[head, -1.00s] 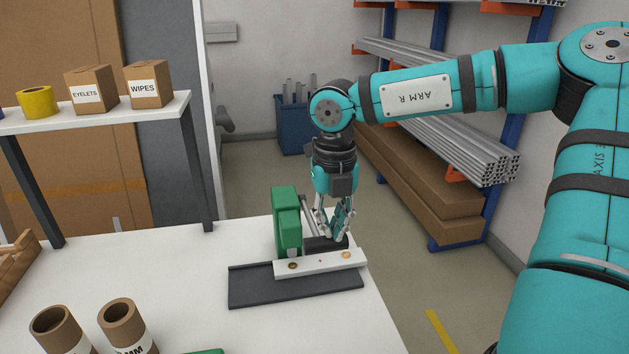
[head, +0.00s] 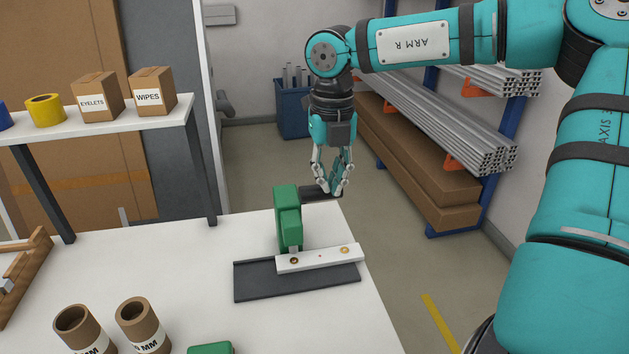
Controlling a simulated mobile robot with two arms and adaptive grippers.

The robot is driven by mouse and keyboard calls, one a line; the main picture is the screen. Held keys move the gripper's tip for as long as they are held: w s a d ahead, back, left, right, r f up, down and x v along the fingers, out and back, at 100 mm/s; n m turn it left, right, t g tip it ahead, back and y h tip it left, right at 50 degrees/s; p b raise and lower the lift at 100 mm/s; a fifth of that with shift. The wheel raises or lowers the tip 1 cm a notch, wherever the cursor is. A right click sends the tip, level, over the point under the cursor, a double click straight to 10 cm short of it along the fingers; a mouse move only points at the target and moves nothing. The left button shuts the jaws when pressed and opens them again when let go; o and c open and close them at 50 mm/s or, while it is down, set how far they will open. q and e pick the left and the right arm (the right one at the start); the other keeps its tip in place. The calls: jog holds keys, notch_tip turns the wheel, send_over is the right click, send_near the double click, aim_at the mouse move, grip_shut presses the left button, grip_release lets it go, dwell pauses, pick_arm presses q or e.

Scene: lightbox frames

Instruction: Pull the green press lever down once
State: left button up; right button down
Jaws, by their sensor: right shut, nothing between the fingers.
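The green press (head: 288,218) stands near the right edge of the white table, on a dark base plate (head: 255,287). Its lever's black grip (head: 316,193) sticks out to the right near the top of the green body, about level. My right gripper (head: 334,191) is shut, pointing down, with its fingertips at the outer end of the black grip. I cannot tell whether they touch. The lever's rod is mostly hidden. My left gripper is not in view.
A pale strip (head: 322,259) with brass-coloured fittings lies across the base plate. Two cardboard tubes (head: 75,330) and a green thing (head: 210,348) are at the front. A shelf (head: 120,122) with boxes and tape stands at the back left. The table between is clear.

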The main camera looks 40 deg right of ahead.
jog(key=shift+w+d+r+p, duration=0.1)
jog(key=shift+w+r+p, duration=0.1)
jog(key=shift+r+p, duration=0.8)
jog(key=shift+w+d+r+p, duration=0.15)
jog(key=shift+r+p, duration=0.3)
jog(key=shift+r, duration=1.05)
